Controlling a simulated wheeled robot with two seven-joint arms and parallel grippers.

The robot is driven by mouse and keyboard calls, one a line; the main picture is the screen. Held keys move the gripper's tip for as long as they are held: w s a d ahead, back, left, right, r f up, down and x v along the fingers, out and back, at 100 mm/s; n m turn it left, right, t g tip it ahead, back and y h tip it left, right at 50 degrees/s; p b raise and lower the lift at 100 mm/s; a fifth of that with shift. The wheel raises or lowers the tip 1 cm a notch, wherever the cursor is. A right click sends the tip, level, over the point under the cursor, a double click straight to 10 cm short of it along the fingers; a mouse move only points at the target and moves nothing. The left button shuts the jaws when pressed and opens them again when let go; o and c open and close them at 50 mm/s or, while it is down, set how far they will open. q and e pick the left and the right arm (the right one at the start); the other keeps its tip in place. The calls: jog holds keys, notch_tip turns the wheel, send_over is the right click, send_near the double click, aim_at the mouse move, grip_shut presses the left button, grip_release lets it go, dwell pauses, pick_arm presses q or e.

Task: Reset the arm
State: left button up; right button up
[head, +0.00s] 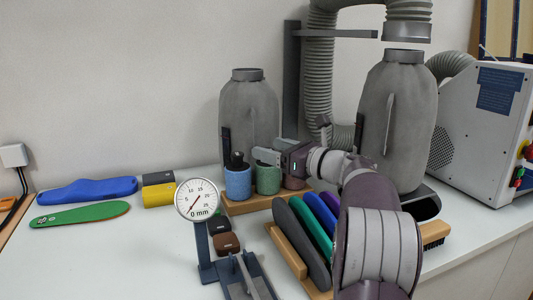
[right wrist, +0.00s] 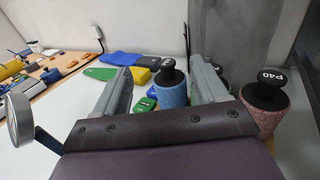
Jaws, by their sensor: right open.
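My right arm comes in from the lower right in the head view. Its gripper (head: 262,156) is level above the row of cups on a wooden stand (head: 240,207). In the right wrist view the jaws (right wrist: 162,85) are apart, with a blue cup (right wrist: 170,92) holding a black-knobbed tool showing between them. I cannot tell whether the fingers touch anything. The blue cup (head: 238,183) and green cup (head: 268,181) show below the gripper in the head view. A reddish cup with a tool marked P40 (right wrist: 268,92) stands right in the wrist view. My left gripper is not in view.
Grey bottle-shaped forms (head: 250,105) (head: 398,120) stand behind the cups. A dial gauge (head: 198,199) stands in front left. Colored insole-shaped pieces (head: 316,222) lie in a wooden rack beside my right arm. Blue (head: 88,190) and green (head: 80,214) insoles lie left.

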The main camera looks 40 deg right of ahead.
jog(key=shift+s, duration=0.25)
jog(key=s+a+r+b, duration=0.1)
jog(key=s+r+b, duration=0.1)
jog(key=s, duration=0.3)
jog(key=shift+s+a+b, duration=0.15)
jog(key=shift+s+b, duration=0.25)
jog(key=shift+b, duration=0.4)
jog(key=shift+f, duration=0.1)
